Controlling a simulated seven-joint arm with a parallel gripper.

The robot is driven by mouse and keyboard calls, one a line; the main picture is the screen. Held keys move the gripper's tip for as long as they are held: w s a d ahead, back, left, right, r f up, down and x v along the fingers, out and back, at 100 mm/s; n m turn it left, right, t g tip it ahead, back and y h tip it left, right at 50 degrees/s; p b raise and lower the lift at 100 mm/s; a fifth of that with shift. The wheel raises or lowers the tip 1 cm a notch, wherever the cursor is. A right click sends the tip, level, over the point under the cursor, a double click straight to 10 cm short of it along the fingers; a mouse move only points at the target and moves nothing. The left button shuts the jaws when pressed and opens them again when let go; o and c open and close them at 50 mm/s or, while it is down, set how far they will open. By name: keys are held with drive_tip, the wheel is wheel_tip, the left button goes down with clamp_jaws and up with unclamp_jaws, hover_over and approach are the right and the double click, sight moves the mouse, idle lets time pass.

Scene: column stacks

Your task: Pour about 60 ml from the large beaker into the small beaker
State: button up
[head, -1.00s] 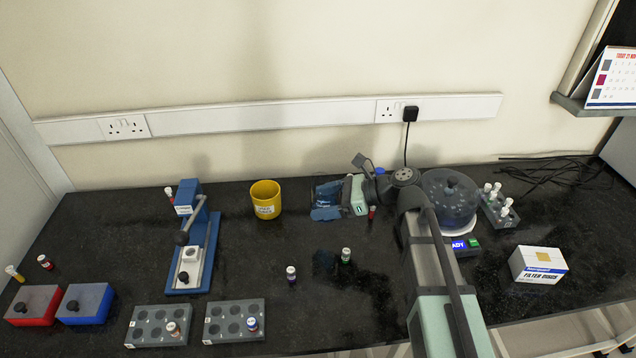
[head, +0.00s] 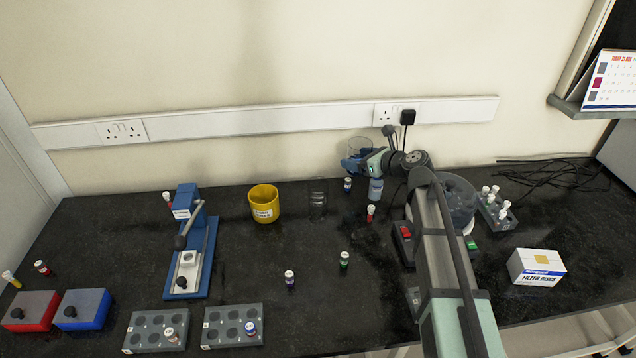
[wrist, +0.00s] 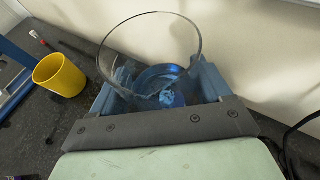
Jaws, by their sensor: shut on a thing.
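My gripper (head: 352,163) is shut on the large beaker (head: 362,143), a clear glass, and holds it raised above the back of the bench, near the wall. In the wrist view the large beaker (wrist: 150,45) sits between the blue fingers (wrist: 160,88), its wide rim toward the camera. Blue shows through its lower part; I cannot tell how much liquid it holds. A small clear glass beaker (head: 317,200) appears to stand on the bench to the left of and below my gripper. Its contents are too faint to tell.
A yellow pot (head: 264,203) stands left of the small beaker. A round machine (head: 458,200) is at right. The bench front of the small beaker is mostly clear.

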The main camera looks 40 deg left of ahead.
idle(0.4)
drive_tip(key=shift+s+a+f+n+t+h, duration=0.2)
drive_tip(key=shift+f+n+h, duration=0.1)
drive_tip(key=shift+f, duration=0.35)
drive_tip(key=shift+s+a+f+n+t+h, duration=0.1)
drive_tip(key=shift+s+f+n+h, duration=0.15)
drive_tip(key=shift+f, duration=0.35)
drive_tip(key=shift+s+a+f+n+t+h, duration=0.35)
drive_tip(key=shift+f+n+t+h, duration=0.05)
drive_tip(key=shift+f+n+h, duration=0.2)
drive_tip(key=n+t+h, duration=0.1)
drive_tip(key=s+a+n+t+h, duration=0.1)
drive_tip(key=n+t+h, duration=0.1)
drive_tip(key=t, duration=0.1)
drive_tip(key=shift+s+a+n, duration=0.2)
drive_tip(key=shift+s+n, duration=0.15)
drive_tip(key=shift+f+n+h, duration=0.2)
drive_tip(key=shift+n+h, duration=0.1)
drive_tip(key=shift+h, duration=0.15)
drive_tip(key=shift+r+t, duration=0.25)
drive_tip(key=shift+t, duration=0.25)
drive_tip(key=shift+s+a+r+n+t+h+p, duration=0.4)
drive_tip(key=shift+s+n+t+h, duration=0.1)
drive_tip(key=shift+n, duration=0.1)
idle(2.0)
